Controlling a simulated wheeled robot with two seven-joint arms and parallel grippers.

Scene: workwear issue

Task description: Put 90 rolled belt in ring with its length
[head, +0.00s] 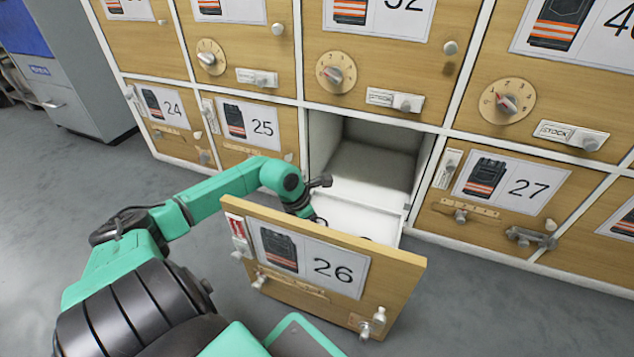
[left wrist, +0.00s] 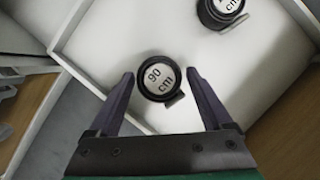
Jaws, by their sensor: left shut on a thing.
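The 90 rolled belt (left wrist: 158,78) is a small black roll with a round white "90 cm" label facing up. It sits inside the white drawer, near a wall, in the left wrist view. My left gripper (left wrist: 160,74) has its two dark fingers on either side of this roll and is shut on it. In the head view my left arm reaches over the front of drawer 26 (head: 395,268), which hides the fingertips and the roll. No length-marked ring shows in either view. My right gripper is not in view.
Another black roll (left wrist: 222,10) with a "cm" label lies farther along the drawer, its number cut off. Drawer 26 is pulled out of the wooden locker wall; its neighbours 25 (head: 256,128) and 27 (head: 500,192) are shut. The grey floor (head: 500,310) at the right is clear.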

